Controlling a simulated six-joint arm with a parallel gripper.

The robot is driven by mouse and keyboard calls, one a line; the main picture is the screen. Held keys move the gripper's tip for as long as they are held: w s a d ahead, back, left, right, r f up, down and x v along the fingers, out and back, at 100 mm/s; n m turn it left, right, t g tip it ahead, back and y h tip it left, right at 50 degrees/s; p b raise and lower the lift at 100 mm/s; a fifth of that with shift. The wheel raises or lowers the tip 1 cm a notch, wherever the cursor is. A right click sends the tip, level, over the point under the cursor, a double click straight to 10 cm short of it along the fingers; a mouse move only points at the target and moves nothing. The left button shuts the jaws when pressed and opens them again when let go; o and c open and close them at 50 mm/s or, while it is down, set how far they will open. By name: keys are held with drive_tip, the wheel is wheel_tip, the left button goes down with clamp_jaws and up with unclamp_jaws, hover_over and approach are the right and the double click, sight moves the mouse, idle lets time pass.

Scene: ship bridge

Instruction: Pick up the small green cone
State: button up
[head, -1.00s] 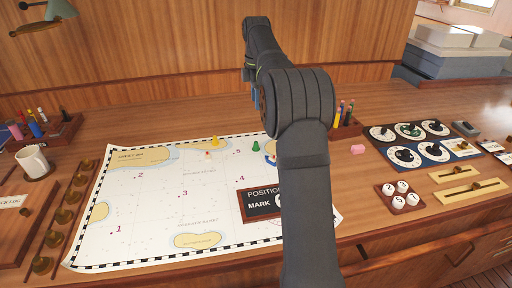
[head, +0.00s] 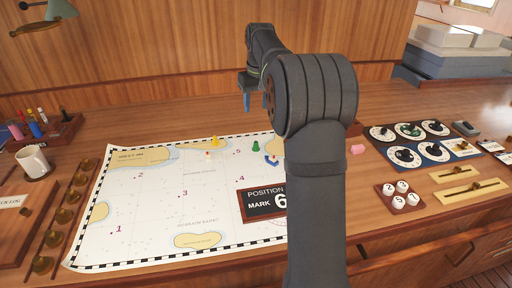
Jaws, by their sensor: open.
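The small green cone (head: 255,146) stands upright on the white sea chart (head: 150,215), near the chart's back right part. My gripper (head: 246,104) hangs above and behind the cone, fingers pointing down, apart from it. The jaws are open and nothing shows between them. My arm covers the right side of the chart.
A yellow piece (head: 215,141) stands left of the cone, and a blue piece (head: 272,161) lies close on its right. A dark sign (head: 262,204) reading "MARK 6" lies in front. A mug (head: 33,161) is at left.

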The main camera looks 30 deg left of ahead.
hover_over(256, 142)
drive_tip(key=f, duration=0.8)
drive_tip(key=s+f, duration=0.1)
drive_tip(key=f, duration=0.3)
drive_tip(key=shift+w+a+f, duration=0.1)
drive_tip(key=shift+w+f, duration=0.1)
drive_tip(key=shift+f, duration=0.65)
drive_tip(key=shift+w+d+f, duration=0.1)
drive_tip(key=shift+w+f, duration=0.1)
drive_tip(key=shift+f, duration=0.7)
drive_tip(key=shift+w+a+f, duration=0.1)
drive_tip(key=shift+w+f, duration=0.1)
drive_tip(key=shift+f, duration=0.65)
clamp_jaws()
drive_tip(key=shift+r, duration=0.1)
